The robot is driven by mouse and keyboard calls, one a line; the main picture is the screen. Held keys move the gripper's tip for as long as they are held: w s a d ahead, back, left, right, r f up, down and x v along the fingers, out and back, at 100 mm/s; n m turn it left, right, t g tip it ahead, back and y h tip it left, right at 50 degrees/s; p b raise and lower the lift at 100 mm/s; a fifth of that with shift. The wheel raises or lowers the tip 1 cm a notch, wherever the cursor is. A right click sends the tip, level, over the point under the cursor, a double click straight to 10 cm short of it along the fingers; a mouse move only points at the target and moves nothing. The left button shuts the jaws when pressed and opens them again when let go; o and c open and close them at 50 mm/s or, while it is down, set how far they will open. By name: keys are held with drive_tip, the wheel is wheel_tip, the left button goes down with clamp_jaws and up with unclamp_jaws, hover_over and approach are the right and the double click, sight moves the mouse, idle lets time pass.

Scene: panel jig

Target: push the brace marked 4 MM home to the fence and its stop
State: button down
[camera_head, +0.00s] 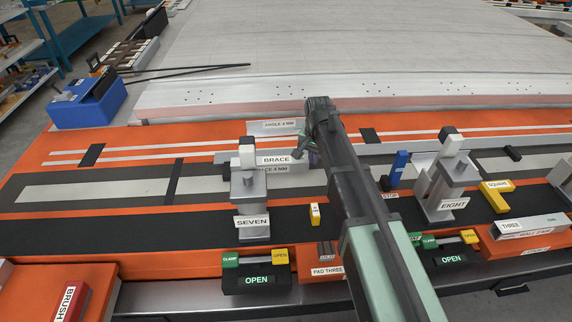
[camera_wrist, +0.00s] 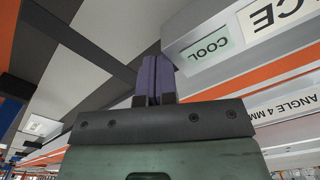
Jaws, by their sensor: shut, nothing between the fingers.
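The brace (camera_head: 292,183) is a grey bar lying along the panel jig. A BRACE label and a partly covered label ending "ACE 4 MM" show at it, beside the SEVEN clamp tower. In the wrist view a pale bar (camera_wrist: 212,68) bears a green COOL tag and upside-down letters ending in CE. My gripper (camera_wrist: 157,78) has its purple fingers together and empty, just left of that bar's end; I cannot tell if they touch. In the head view my arm hides most of the gripper. A blue post (camera_head: 399,167) stands right of the arm, above a STOP label (camera_head: 390,196).
Clamp tower SEVEN (camera_head: 250,190) stands left of my arm and tower EIGHT (camera_head: 445,185) right. A plate labelled ANGLE 4 MM (camera_head: 279,127) lies behind the brace. Two OPEN clamp boxes (camera_head: 257,281) (camera_head: 449,260) line the front edge. The dark strip left of SEVEN is clear.

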drive_tip(key=shift+w+d, duration=0.15)
drive_tip(key=shift+d, duration=0.9)
wheel_tip(320, 180, up, 8)
drive_tip(key=p, duration=0.8)
